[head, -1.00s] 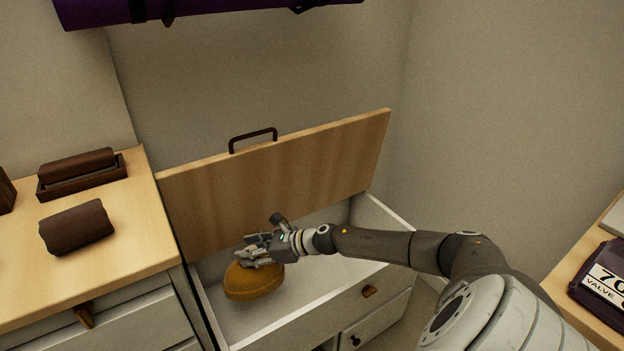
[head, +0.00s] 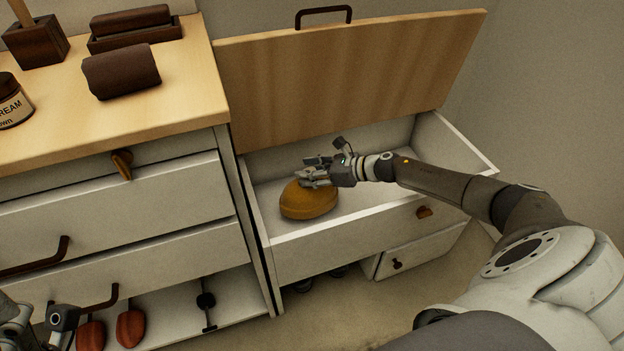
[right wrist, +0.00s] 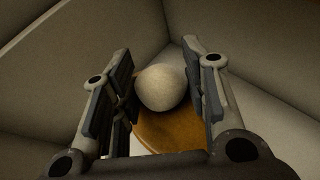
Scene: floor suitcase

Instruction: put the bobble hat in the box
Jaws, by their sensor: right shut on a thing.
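The bobble hat (head: 309,203) is mustard yellow and rounded, inside the open white box (head: 365,222), near its left front. I cannot tell whether it touches the box floor. My right gripper (head: 318,172) reaches in from the right and is shut on the hat from above. In the right wrist view, the hat's pale bobble (right wrist: 161,88) sits between the two fingers, with the yellow knit (right wrist: 170,132) below. My left gripper (head: 60,322) shows only in part at the lower left corner; its fingers are not clear.
The box's wooden lid (head: 345,75) stands raised behind it. A cabinet with a wooden top (head: 190,95) adjoins on the left, bearing a dark brown roll (head: 121,71), a brush block and a jar (head: 12,105). Red-brown items lie on the low shelf (head: 220,312).

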